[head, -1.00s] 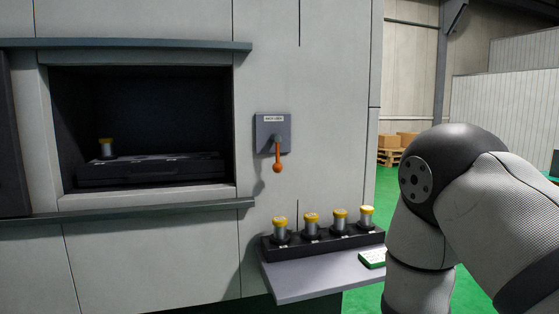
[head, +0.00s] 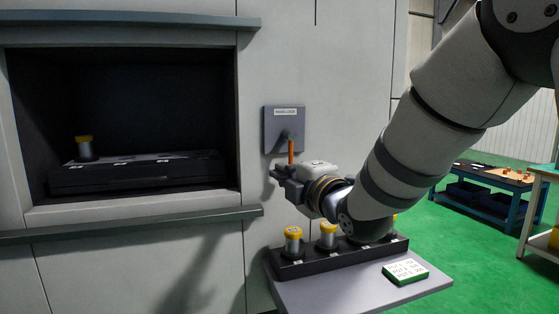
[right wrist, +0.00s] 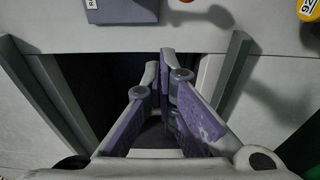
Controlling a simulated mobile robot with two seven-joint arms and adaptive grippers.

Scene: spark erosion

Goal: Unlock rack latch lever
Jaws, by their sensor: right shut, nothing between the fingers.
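The rack latch is a grey plate (head: 271,125) with a label, fixed on the machine's front wall. Its orange lever (head: 291,150) hangs down from the plate's pivot. The lever's lower end is hidden behind my right gripper. My right gripper (head: 275,174) is at the lever's lower part, just below the plate, its fingers pointing left. It is shut and empty. In the right wrist view its fingers (right wrist: 162,75) come together in the middle, and the latch plate (right wrist: 120,8) shows at the top edge. I cannot tell whether the gripper touches the lever. My left gripper is not in view.
A dark opening at left holds a black rack (head: 130,175) with one yellow-capped holder (head: 85,148). Below my right arm, a black stand (head: 330,258) with yellow-capped holders sits on a grey shelf (head: 330,292) beside a green-edged card (head: 405,272). Ledges protrude above and below the opening.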

